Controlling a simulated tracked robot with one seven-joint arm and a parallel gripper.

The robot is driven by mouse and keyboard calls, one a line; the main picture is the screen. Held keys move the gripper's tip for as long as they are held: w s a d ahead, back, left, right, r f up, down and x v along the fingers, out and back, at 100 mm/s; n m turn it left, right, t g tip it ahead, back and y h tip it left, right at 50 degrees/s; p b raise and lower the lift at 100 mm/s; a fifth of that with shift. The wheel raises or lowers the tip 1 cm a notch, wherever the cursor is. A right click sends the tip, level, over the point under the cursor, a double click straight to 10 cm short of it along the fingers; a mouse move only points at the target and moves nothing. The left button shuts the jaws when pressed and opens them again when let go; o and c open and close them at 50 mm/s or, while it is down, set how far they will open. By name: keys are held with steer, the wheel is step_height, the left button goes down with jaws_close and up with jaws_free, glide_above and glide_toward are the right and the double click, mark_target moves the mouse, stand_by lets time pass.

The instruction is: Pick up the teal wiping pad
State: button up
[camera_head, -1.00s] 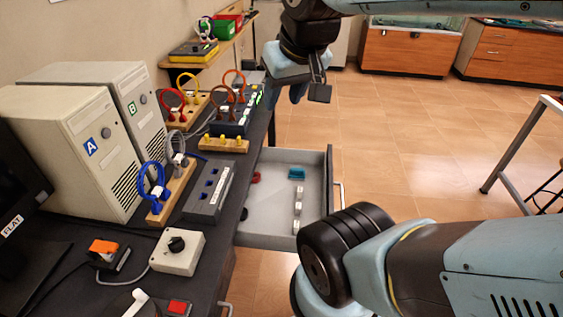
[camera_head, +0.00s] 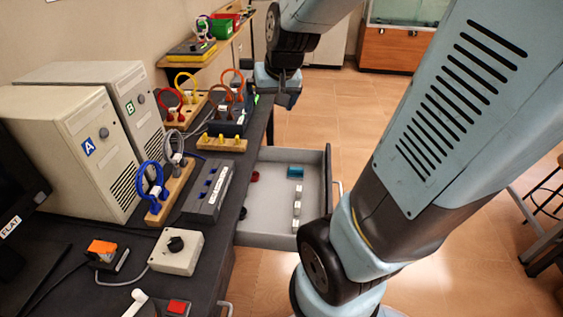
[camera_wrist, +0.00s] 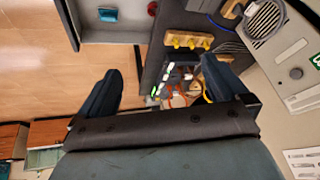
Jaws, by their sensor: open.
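The teal wiping pad (camera_head: 295,172) lies in the far part of the open grey drawer (camera_head: 270,212). It also shows near the top of the wrist view (camera_wrist: 107,14). My gripper (camera_head: 284,100) is above and beyond the drawer's far end, near the bench edge, apart from the pad. In the wrist view my gripper (camera_wrist: 160,88) has its two dark fingers spread with nothing between them but the distant bench. The pad is unobstructed in the head view.
Several pale blocks (camera_head: 297,208) and a red round item (camera_head: 255,176) share the drawer. On the bench stand computer towers (camera_head: 75,150), cable loops on wooden blocks (camera_head: 172,190) and a yellow-pegged block (camera_head: 222,144). The floor right of the drawer is open.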

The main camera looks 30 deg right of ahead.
steer(key=w+d+f+m+h, duration=0.1)
steer(key=w+d+f, duration=0.25)
steer(key=f, duration=0.35)
steer(key=w+d+f+m, duration=0.2)
steer(key=w+f, duration=0.2)
steer(key=f, duration=0.2)
steer(key=m+g+h, duration=0.1)
steer(key=g+h, duration=0.1)
glide_toward(296, 167)
steer(key=x, duration=0.5)
steer(key=shift+a+f, duration=0.2)
steer(key=shift+a, duration=0.2)
steer(key=shift+t, duration=0.3)
steer(key=shift+d+x, duration=0.15)
steer(key=shift+x, duration=1.2)
steer(key=shift+d+x, duration=0.1)
steer(key=shift+x, duration=1.25)
steer(key=shift+s, duration=0.2)
steer(key=c, duration=1.1)
steer(key=shift+c, duration=0.2)
steer(key=shift+r, duration=0.15)
